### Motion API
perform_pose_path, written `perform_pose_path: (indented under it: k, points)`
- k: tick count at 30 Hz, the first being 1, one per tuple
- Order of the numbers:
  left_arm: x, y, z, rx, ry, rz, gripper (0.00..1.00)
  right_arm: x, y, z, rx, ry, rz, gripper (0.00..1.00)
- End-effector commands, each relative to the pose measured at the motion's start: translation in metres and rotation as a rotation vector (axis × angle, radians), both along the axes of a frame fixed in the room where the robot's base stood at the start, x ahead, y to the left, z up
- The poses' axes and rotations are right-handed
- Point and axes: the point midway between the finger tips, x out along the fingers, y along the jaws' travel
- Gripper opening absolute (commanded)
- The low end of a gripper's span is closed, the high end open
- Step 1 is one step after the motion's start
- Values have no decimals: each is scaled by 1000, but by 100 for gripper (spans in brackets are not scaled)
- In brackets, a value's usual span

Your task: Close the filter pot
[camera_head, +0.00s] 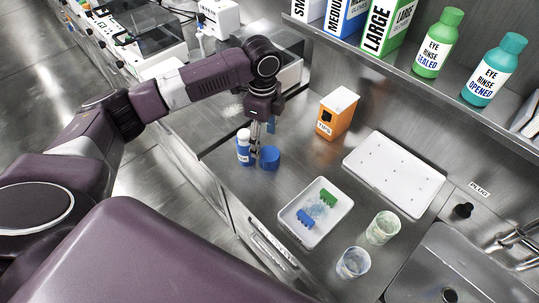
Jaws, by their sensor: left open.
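A small white pot with a blue label (243,153) stands upright on the steel counter, near its front edge. A blue round piece (270,160), which looks like a lid or a small blue pot, is just to its right. I cannot tell which of the two is the filter pot. My left gripper (256,148) points down between them, with its fingers open. The fingers are small and partly hidden, and I cannot tell whether they touch either piece. My right gripper is out of view.
A white tray (337,222) with green and blue pieces lies to the right, near two clear beakers (383,228) (353,263). An orange tips box (337,112) and a white perforated board (393,174) are behind. A sink (440,275) is at lower right. A shelf (400,62) holds bottles and boxes.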

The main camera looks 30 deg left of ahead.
Motion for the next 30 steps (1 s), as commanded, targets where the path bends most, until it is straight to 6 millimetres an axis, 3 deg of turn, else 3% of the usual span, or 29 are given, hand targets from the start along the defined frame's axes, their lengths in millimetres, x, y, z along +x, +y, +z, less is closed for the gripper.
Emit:
perform_pose_path:
  k: [6, 12, 17, 24, 30]
  points:
    - [-1, 0, -22, 1, 3, 0, 63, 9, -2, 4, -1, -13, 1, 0]
    - [0, -1, -23, 1, 1, -1, 63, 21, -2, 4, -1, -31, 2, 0]
    - [0, -2, -29, 0, 3, -1, 63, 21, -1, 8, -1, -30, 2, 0]
    - [0, -4, -65, 1, 4, 0, 63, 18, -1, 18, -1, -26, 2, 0]
    - [1, -4, -75, 1, 1, -1, 63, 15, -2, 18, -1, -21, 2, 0]
